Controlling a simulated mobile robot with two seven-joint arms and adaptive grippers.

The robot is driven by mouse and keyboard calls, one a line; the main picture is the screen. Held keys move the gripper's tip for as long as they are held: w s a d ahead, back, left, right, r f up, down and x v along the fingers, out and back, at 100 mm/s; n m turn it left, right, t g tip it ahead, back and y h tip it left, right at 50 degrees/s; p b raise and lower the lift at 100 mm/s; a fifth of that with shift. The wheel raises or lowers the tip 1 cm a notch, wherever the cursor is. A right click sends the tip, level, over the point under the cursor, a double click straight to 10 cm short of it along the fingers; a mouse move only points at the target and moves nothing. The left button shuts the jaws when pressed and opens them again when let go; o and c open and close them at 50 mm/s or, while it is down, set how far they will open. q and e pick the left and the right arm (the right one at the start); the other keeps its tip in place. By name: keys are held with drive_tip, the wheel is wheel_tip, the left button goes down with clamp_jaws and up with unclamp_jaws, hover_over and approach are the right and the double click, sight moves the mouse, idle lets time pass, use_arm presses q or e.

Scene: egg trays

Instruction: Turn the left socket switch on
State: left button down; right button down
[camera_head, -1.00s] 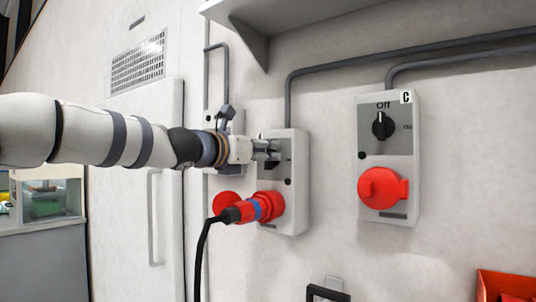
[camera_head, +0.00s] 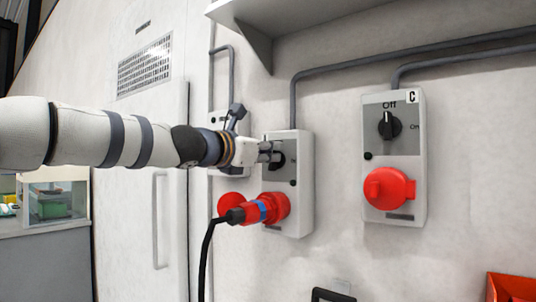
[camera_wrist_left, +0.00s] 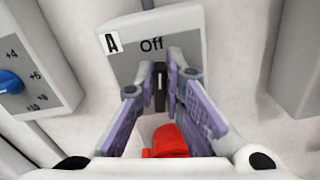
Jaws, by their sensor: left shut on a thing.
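The left socket box (camera_head: 303,210) is on the wall, with a dark rotary switch (camera_head: 279,162) on its upper part and a red connector (camera_head: 276,207) with a black cable plugged in below. My left gripper (camera_head: 274,153) reaches it from the left, its fingers shut on the switch handle. In the left wrist view, the gripper (camera_wrist_left: 160,80) has its fingertips on both sides of the upright black handle (camera_wrist_left: 160,95), under the word "Off" on the box (camera_wrist_left: 125,68) marked A. The red part (camera_wrist_left: 166,141) shows between the fingers. My right gripper is out of view.
A similar box (camera_head: 421,165) marked C, with its switch upright at Off, is on the wall to the right. A box with a blue dial (camera_wrist_left: 10,82) is close on the left in the wrist view. A shelf (camera_head: 330,18) juts out above.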

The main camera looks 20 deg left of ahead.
use_arm(q)
drive_tip(key=m, duration=0.3)
drive_tip(key=shift+d+f+m+b, duration=0.25)
drive_tip(key=shift+f+m+b, duration=0.1)
drive_tip(key=shift+m, duration=0.05)
drive_tip(key=m, duration=0.4)
drive_tip(key=shift+s+d+f+m, duration=0.1)
drive_tip(key=shift+s+d+m, duration=0.1)
drive_tip(key=shift+d+m, duration=0.1)
drive_tip(key=m, duration=0.3)
drive_tip(key=shift+d+f, duration=0.1)
drive_tip(key=shift+f, duration=0.1)
drive_tip(key=shift+s+f+m+p, duration=0.1)
drive_tip(key=shift+m+p, duration=0.05)
drive_tip(key=shift+m, duration=0.85)
drive_tip(key=shift+f+m+p, duration=0.1)
drive_tip(key=shift+m+p, duration=0.05)
drive_tip(key=shift+m, duration=0.85)
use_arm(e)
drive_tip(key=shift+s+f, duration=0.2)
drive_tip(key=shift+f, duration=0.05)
use_arm(q)
drive_tip(key=shift+m, duration=0.3)
drive_tip(key=c, duration=1.9)
unclamp_jaws()
drive_tip(key=shift+o, duration=1.1)
drive_tip(key=shift+w+f, duration=0.15)
drive_tip(key=shift+w, duration=0.05)
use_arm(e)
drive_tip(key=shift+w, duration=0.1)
